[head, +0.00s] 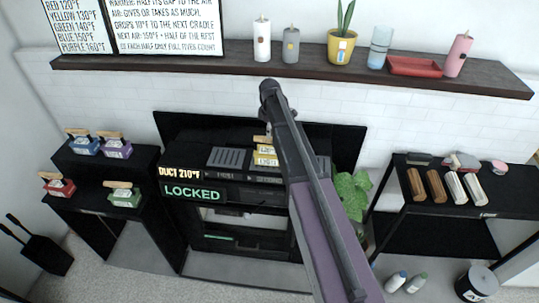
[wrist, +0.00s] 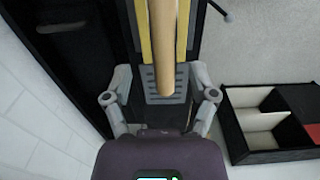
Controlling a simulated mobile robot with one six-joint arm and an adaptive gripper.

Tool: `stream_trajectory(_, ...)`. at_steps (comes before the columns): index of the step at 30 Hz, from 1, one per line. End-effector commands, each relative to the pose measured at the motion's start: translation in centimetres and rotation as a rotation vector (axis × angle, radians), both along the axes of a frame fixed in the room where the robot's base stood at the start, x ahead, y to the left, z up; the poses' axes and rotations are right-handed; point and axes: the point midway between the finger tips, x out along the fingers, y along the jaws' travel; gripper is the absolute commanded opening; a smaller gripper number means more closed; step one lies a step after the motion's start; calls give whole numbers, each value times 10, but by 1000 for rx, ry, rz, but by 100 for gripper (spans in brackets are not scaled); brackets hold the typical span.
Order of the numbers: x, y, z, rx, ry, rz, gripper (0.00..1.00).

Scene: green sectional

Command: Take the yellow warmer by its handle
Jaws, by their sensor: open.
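The yellow warmer (head: 265,157) sits on top of the black duct unit in the head view, partly covered by my arm. In the wrist view its yellow body (wrist: 182,32) shows on both sides of a light wooden handle (wrist: 163,45). My gripper (wrist: 161,76) is open, with one finger on each side of the handle's near end. I see a gap between each finger and the handle. Whether the fingers are level with the handle in depth I cannot tell.
The duct unit (head: 236,178) shows "DUCT 210°F" and a "LOCKED" sign (head: 193,192). A grey grate (head: 229,157) lies beside the warmer. Blue, purple, red and green warmers stand on the left black stands (head: 88,160). A mantel shelf (head: 200,68) runs above. A plant (head: 352,190) stands at right.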

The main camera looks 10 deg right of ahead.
Motion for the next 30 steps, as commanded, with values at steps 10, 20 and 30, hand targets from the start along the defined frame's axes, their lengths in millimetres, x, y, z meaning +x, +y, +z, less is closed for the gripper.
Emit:
stream_trajectory(10,-1,1,-13,0,0,0,74)
stream_trajectory(20,-4,4,-39,0,0,0,74)
stream_trajectory(30,-4,3,-53,0,0,0,74)
